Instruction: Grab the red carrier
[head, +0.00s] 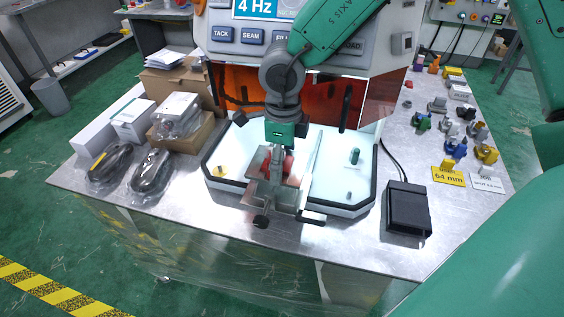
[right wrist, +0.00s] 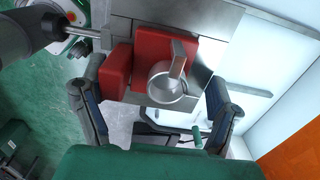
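The red carrier (right wrist: 152,52) shows in the right wrist view as a red block with a grey metal ring and an upright tab on it. It sits in a metal vise-like fixture (right wrist: 205,18). In the head view, the red carrier (head: 287,165) is partly hidden by my right gripper (head: 279,150), which points down over the fixture (head: 284,196). In the right wrist view, the gripper's dark fingers (right wrist: 157,80) are spread apart on either side of the carrier, with a visible gap at the right finger. My left gripper is not in view.
The fixture stands in a white tray (head: 345,208) in front of the machine's orange window (head: 325,98). A black pedal box (head: 407,208) is at the right. Boxes (head: 133,118) and bagged dark items (head: 150,175) lie at left. Several coloured parts (head: 455,150) stand at far right.

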